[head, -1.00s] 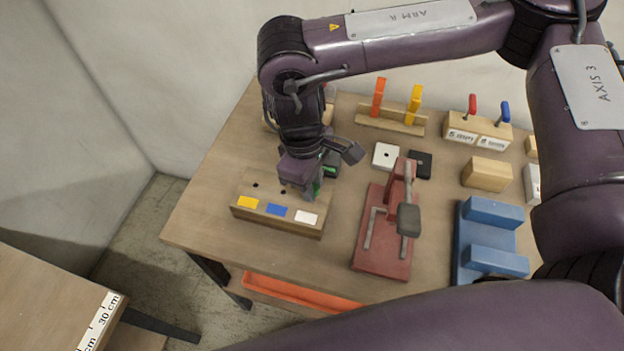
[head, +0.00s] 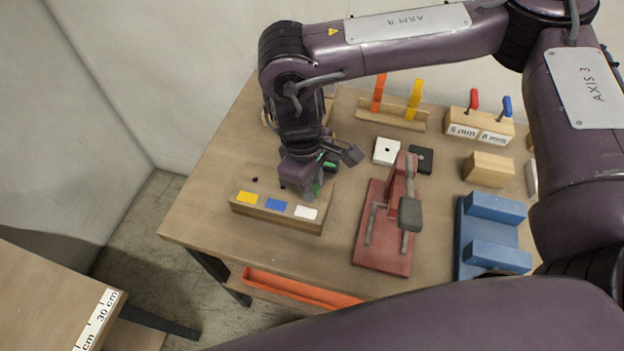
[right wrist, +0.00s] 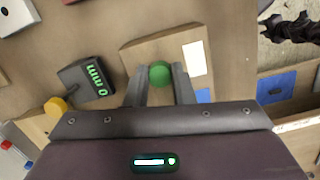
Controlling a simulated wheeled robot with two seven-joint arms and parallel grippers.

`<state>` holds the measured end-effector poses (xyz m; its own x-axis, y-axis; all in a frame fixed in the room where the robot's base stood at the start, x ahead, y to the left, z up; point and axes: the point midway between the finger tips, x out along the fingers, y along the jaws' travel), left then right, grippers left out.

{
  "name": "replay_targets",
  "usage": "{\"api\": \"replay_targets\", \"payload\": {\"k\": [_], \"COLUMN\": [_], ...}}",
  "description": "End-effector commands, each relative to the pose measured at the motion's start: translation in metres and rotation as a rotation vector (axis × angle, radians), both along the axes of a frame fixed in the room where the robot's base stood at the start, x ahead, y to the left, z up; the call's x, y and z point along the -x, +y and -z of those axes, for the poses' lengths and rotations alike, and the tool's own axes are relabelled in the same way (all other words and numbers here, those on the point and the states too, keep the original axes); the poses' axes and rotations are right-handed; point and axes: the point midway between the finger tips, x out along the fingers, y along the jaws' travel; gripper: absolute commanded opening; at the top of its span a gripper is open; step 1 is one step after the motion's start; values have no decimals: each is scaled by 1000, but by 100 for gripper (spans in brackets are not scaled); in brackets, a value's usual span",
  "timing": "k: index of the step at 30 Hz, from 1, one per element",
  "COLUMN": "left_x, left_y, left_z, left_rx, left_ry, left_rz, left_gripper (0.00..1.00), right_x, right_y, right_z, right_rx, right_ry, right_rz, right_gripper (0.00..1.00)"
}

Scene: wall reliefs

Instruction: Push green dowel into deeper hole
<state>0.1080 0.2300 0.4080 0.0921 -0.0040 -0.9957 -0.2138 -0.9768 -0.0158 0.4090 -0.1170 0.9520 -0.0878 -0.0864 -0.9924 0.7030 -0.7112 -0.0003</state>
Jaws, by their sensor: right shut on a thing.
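A wooden block (head: 236,207) with yellow, blue and white labels stands at the table's left front. A dark hole (head: 255,180) shows in its top behind the yellow label. My right gripper (head: 311,194) points down at the block's right end, behind the white label. It is shut on the green dowel (right wrist: 159,73), whose round end shows between the fingers in the right wrist view. My left gripper is out of view.
A small dark gauge with a green display (right wrist: 88,83) lies close beside the block. A red toggle clamp (head: 383,235) stands to the right, with a blue cradle (head: 485,240) beyond it. White (head: 386,151) and black (head: 421,159) squares lie behind the clamp.

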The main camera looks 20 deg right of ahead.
Motion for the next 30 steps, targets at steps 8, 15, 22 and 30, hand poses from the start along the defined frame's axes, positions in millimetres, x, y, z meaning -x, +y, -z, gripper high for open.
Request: {"api": "replay_targets", "payload": {"k": [8,15,22,30], "left_x": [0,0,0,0], "left_y": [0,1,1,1], "left_z": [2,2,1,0], "left_rx": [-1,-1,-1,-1], "left_ry": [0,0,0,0], "left_rz": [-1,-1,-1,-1], "left_gripper": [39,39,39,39], "right_x": [0,0,-1,-6], "right_y": [0,0,0,4], "right_z": [4,4,-1,-43], "right_rx": [0,0,0,1], "right_ry": [0,0,-3,-7], "right_rz": [0,0,0,-1], "right_gripper": [30,48,48,48]}}
